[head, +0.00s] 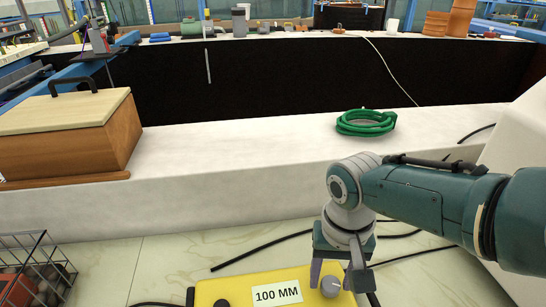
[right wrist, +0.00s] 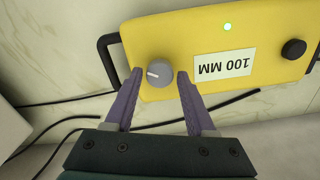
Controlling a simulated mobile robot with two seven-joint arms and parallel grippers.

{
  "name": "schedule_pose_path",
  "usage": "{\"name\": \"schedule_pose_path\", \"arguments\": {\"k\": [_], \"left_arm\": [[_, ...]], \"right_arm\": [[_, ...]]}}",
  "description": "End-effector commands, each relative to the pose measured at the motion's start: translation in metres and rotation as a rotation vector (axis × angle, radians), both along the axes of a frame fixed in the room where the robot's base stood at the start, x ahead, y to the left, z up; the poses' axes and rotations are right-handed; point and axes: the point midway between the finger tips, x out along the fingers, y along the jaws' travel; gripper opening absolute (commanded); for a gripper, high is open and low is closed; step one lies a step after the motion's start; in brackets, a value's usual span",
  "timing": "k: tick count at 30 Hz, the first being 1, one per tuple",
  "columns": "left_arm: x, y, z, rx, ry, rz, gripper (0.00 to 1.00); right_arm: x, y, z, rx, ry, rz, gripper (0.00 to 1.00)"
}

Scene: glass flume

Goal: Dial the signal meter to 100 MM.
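The signal meter (head: 228,291) is a yellow box on the floor at the bottom of the head view. Its white label reads "100 MM" (head: 278,293); in the right wrist view the label (right wrist: 224,65) appears upside down. A green light (right wrist: 227,27) glows on the meter's face. The grey dial knob (right wrist: 159,73) has a white pointer line, which points left in the wrist view. My right gripper (right wrist: 159,76) is open, with one purple finger on each side of the knob and small gaps showing. My left gripper is in neither view.
A black knob (right wrist: 293,49) sits at the meter's other end, and a black handle (right wrist: 108,60) is beside the grey knob. Black cables lie on the floor. A green hose coil (head: 366,122) and a wooden box (head: 70,135) rest on the white ledge. A wire basket (head: 35,268) stands at lower left.

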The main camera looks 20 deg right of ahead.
Motion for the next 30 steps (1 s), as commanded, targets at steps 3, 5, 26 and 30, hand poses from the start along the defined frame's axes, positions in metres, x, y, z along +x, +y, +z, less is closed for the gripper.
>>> {"name": "schedule_pose_path", "arguments": {"k": [3,5,26,30], "left_arm": [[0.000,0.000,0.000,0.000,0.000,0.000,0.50],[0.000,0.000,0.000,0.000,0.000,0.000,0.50],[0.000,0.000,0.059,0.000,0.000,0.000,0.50],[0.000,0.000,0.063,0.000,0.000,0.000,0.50]], "right_arm": [[0.000,0.000,0.000,0.000,0.001,0.000,0.70],[0.000,0.000,0.000,0.001,0.002,0.000,0.71],[0.000,0.000,0.086,0.001,0.000,0.000,0.71],[-0.001,0.000,0.098,0.000,0.002,-0.001,0.71]]}}
